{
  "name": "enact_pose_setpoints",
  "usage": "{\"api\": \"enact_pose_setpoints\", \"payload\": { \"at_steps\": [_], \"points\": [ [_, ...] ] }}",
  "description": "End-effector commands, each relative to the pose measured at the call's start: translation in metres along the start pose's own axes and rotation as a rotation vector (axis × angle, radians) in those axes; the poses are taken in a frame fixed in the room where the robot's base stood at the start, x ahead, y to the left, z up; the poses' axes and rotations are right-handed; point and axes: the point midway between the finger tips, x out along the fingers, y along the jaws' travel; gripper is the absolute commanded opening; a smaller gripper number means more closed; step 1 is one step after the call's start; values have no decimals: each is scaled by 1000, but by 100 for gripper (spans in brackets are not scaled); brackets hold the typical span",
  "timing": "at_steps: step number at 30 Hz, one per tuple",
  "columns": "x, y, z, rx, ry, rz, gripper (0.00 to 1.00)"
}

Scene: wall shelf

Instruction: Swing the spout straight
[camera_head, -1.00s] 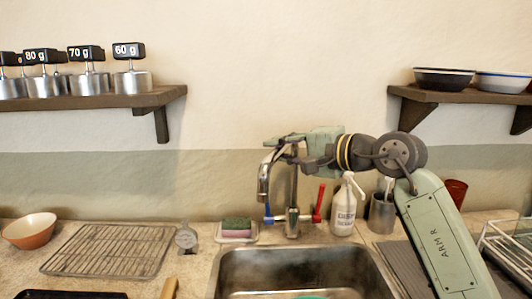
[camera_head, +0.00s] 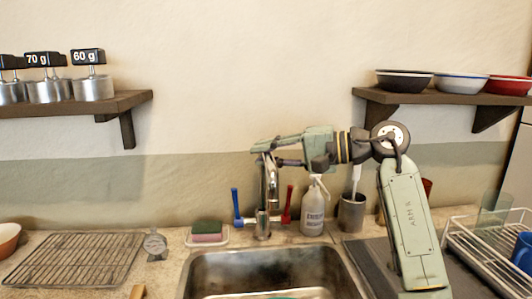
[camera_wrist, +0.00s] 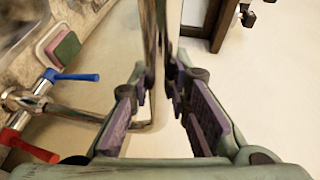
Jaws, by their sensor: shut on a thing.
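The metal tap (camera_head: 262,225) stands behind the sink, with a blue lever (camera_head: 236,204) on its left and a red lever (camera_head: 288,202) on its right. Its curved spout (camera_head: 272,180) hangs down in front of the tap's column, its end slightly right of the column. My gripper (camera_head: 262,147) is at the top of the spout and shut on it. In the wrist view, the spout (camera_wrist: 149,40) passes between the purple-padded fingers of my gripper (camera_wrist: 160,76). The blue lever (camera_wrist: 75,77) and red lever (camera_wrist: 30,147) show at the left there. The exact finger contact is partly hidden.
A sponge on a dish (camera_head: 207,232) is left of the tap. A soap bottle (camera_head: 313,212) and a grey utensil cup (camera_head: 352,212) stand close on the right. The sink (camera_head: 215,268) lies in front. Wall shelves hold weights (camera_head: 93,88) and bowls (camera_head: 404,79).

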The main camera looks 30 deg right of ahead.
Motion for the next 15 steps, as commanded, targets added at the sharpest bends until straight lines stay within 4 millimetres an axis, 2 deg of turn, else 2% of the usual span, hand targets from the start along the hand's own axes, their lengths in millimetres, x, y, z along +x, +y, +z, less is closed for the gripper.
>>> {"api": "enact_pose_setpoints", "payload": {
  "at_steps": [12, 13, 15],
  "points": [
    [-2, 1, -1, 1, -1, 0, 0],
    [-2, 1, -1, 1, -1, 0, 18],
    [-2, 1, -1, 1, -1, 0, 23]
  ]
}}
